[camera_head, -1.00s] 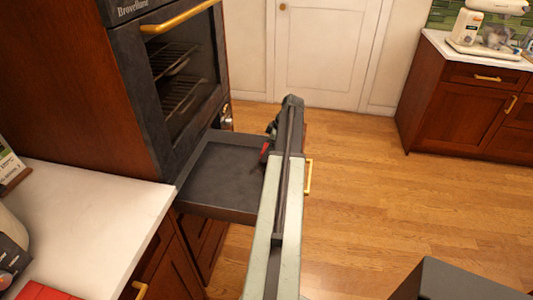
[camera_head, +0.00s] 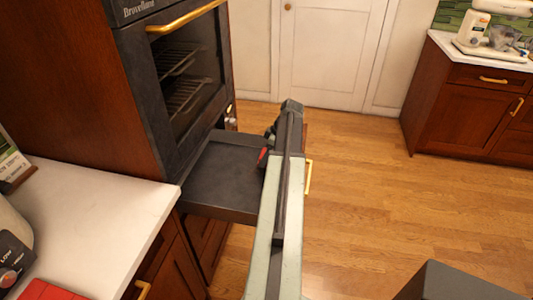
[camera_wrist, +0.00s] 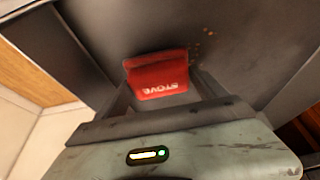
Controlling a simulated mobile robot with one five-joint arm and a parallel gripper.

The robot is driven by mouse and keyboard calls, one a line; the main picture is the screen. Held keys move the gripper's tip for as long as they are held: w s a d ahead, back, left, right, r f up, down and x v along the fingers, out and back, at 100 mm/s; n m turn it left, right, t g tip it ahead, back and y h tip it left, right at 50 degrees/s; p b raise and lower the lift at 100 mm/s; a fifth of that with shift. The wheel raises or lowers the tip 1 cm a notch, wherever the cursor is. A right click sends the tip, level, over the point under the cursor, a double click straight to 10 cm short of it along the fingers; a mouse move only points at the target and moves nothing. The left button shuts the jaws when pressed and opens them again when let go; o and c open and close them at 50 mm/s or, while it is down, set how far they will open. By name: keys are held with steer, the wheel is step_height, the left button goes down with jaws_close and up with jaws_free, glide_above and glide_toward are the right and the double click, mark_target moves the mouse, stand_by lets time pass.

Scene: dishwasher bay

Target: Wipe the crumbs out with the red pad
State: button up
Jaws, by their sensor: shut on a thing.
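My gripper (camera_head: 269,146) is shut on the red pad (camera_head: 263,154), at the right side of the open dark drawer (camera_head: 222,177) below the oven. In the wrist view the red pad (camera_wrist: 157,76) sits between the fingers of my gripper (camera_wrist: 160,92) and carries pale lettering that seems to read "STOVE". Small orange-brown crumbs (camera_wrist: 208,34) lie on the dark drawer floor, just beyond the pad's upper right corner. I cannot tell whether the pad touches the floor. My arm hides the drawer's right part in the head view.
The oven (camera_head: 180,80) with a gold handle stands above the drawer. A white counter (camera_head: 90,220) is at left, with a red item (camera_head: 48,290) at its front. A gold drawer handle (camera_head: 308,177) shows right of my arm.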

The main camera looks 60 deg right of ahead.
steer(key=shift+s+a+f, duration=0.1)
steer(key=shift+s+a, duration=0.4)
steer(key=shift+a, duration=1.15)
steer(key=shift+s+a+f, duration=0.1)
steer(key=shift+s+a, duration=0.45)
steer(key=shift+a, duration=1.1)
steer(key=shift+s+a, duration=0.5)
steer(key=shift+a, duration=1.15)
steer(key=shift+w+a, duration=0.15)
steer(key=shift+w, duration=0.6)
steer(key=shift+w+d+f+b, duration=0.15)
steer(key=shift+w+d, duration=0.1)
steer(key=shift+d, duration=0.6)
steer(key=shift+w+d+r+b, duration=0.15)
steer(key=shift+w+d, duration=0.1)
steer(key=shift+d, duration=0.55)
steer(key=shift+d+f, duration=0.1)
steer(key=shift+f, duration=0.05)
steer(key=shift+w+d+f, duration=0.1)
steer(key=shift+w+d, duration=0.2)
steer(key=shift+d, duration=0.5)
steer(key=shift+w+d, duration=0.25)
steer(key=shift+d, duration=0.5)
steer(key=shift+d, duration=0.1)
steer(key=shift+w+d+f+b, duration=0.15)
steer(key=shift+w+d, duration=0.1)
steer(key=shift+d, duration=0.55)
steer(key=shift+w+d+b, duration=0.15)
steer(key=shift+w+d, duration=0.1)
steer(key=shift+d, duration=0.5)
